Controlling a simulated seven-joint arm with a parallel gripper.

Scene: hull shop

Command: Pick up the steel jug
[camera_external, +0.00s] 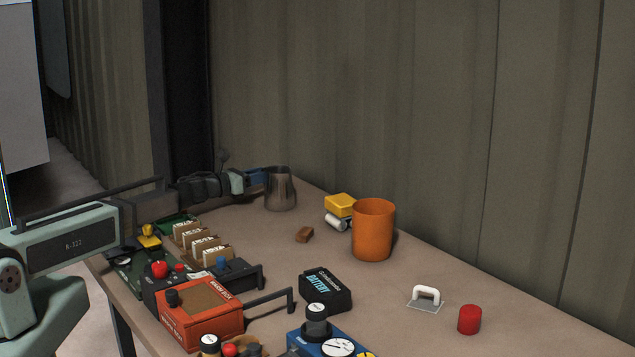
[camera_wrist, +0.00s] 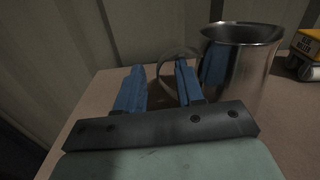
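The steel jug (camera_external: 280,190) stands upright at the far end of the bench in the external view. It fills the right of the wrist view (camera_wrist: 243,75), with its handle loop (camera_wrist: 164,63) pointing left. My gripper (camera_external: 262,176) is right beside the jug on its handle side. In the wrist view my gripper (camera_wrist: 160,66) has its two blue fingers apart. The handle's outer bend shows between the fingers, and the right finger overlaps the loop. I cannot tell whether either finger touches the handle.
A yellow block (camera_external: 341,204) over a white roll and an orange cup (camera_external: 373,230) stand right of the jug. A small brown block (camera_external: 304,235) lies in front. Boards and boxes crowd the bench's left side. The corrugated wall (camera_external: 400,100) is close behind.

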